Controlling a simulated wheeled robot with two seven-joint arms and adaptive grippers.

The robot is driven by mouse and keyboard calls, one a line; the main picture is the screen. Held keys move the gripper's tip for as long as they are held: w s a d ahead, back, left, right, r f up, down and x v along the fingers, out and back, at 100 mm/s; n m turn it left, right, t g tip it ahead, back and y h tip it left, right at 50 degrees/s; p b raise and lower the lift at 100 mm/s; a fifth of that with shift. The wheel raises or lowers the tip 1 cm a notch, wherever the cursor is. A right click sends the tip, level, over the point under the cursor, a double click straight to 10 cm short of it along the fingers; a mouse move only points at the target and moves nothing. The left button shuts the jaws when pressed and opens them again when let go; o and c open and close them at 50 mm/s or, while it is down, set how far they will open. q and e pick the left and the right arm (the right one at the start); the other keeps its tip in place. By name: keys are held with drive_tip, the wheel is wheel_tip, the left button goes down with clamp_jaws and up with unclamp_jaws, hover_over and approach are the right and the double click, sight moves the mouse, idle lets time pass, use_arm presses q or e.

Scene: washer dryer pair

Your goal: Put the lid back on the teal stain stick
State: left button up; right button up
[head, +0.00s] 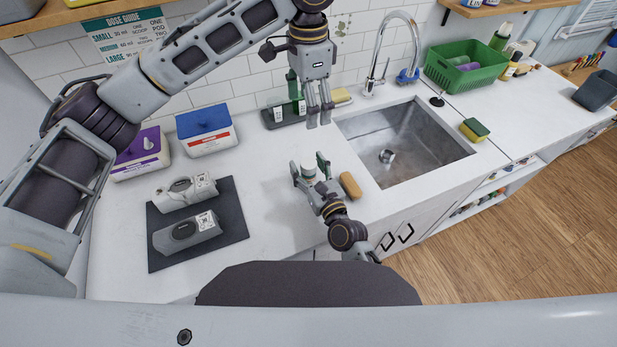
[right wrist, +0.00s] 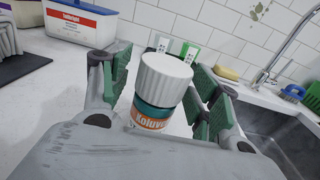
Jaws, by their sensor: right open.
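The teal stain stick (right wrist: 152,117) stands upright in the right wrist view, with an orange label band. A white ribbed lid (right wrist: 165,78) is seated on its top, slightly tilted in the picture; I cannot tell if it is fully pressed down. The lid also shows small and pale in the head view (head: 309,171). My right gripper (head: 311,170) is open, its green-padded fingers on either side of the stick, with gaps visible. My left gripper (head: 318,118) hangs fingers-down above the counter, behind the stick; its finger gap is unclear.
A tan brush or sponge (head: 350,185) lies just right of my right gripper, beside the sink (head: 440,155). A dark holder (head: 284,119) is behind. A dark mat (head: 232,205) with two grey devices and two detergent boxes (head: 206,130) are left. A green basket (head: 490,73) stands right.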

drive_tip(key=shift+s, duration=0.15)
drive_tip(key=shift+v, duration=5.85)
drive_tip(key=shift+d, duration=0.1)
drive_tip(key=shift+f, duration=0.1)
